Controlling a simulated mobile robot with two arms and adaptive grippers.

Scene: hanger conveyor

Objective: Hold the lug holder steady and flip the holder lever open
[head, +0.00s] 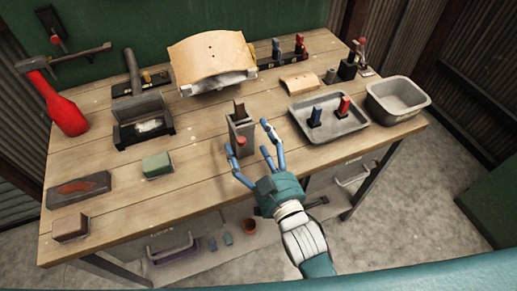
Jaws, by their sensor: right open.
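A grey upright block-like holder (241,128), which I take to be the lug holder, stands near the middle of the wooden table. A dark piece sticks up from its top, and a small red part (241,141) shows on its near side; I cannot tell for certain whether this is the lever. My right gripper (256,150) is open, with blue fingers spread just right of and in front of the holder. I cannot tell whether a finger touches it. My left gripper is out of view.
A tray (349,131) with blue and red pieces and an empty grey bin (396,97) stand to the right. A curved wooden piece (212,50) is behind. A dark open box (144,122) and a green block (157,165) lie left.

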